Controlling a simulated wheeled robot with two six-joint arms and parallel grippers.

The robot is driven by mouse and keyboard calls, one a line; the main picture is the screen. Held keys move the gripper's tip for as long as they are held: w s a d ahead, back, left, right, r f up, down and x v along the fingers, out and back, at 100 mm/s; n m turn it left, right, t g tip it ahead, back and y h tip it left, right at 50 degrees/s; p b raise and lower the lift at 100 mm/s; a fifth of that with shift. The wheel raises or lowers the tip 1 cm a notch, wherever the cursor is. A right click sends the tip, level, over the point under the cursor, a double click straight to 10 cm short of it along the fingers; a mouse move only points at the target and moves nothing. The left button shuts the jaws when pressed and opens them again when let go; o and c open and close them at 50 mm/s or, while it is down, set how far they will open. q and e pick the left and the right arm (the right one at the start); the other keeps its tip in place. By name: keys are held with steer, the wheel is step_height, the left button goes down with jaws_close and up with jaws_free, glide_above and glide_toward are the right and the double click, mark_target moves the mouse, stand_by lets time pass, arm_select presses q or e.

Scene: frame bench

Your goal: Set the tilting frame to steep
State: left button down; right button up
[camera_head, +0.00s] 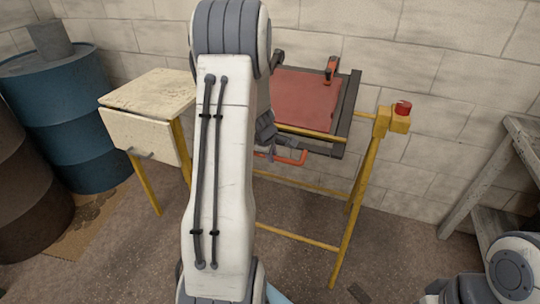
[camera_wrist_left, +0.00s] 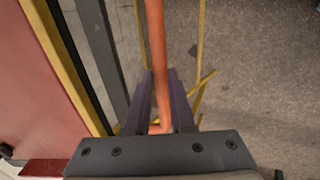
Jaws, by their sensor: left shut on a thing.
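The tilting frame (camera_head: 356,95) has dark edge bars around a red panel (camera_head: 305,97) and sits on a yellow stand (camera_head: 345,235). The panel leans; I cannot tell its exact angle setting. An orange bar handle (camera_head: 296,162) sticks out below the frame's lower edge. My left gripper (camera_head: 268,155) is mostly hidden behind my own left arm. In the left wrist view, its two fingers (camera_wrist_left: 160,105) are shut on the orange bar (camera_wrist_left: 154,45), beside the panel and its yellow rail (camera_wrist_left: 65,65). My right gripper is out of view; only part of that arm shows.
A small cabinet (camera_head: 140,135) and blue barrel (camera_head: 75,125) stand at left. A grey bench (camera_head: 490,180) is at right. Floor between stand and bench is mostly clear.

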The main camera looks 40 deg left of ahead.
arm_select(q)
steer(key=shift+s+d+f+b, duration=0.15)
steer(key=shift+f, duration=0.35)
steer(key=shift+s+d+f+b, duration=0.1)
steer(key=shift+f+b, duration=0.05)
steer(key=shift+f, duration=0.35)
steer(key=c, duration=0.8)
jaws_free()
steer(key=shift+a, duration=0.1)
steer(key=shift+o, duration=0.2)
steer(key=shift+w+r, duration=0.15)
steer(key=shift+r, duration=0.05)
steer(key=p+v, duration=0.4)
steer(key=v, duration=0.6)
steer(key=shift+r, duration=0.2)
steer(key=shift+a, duration=0.1)
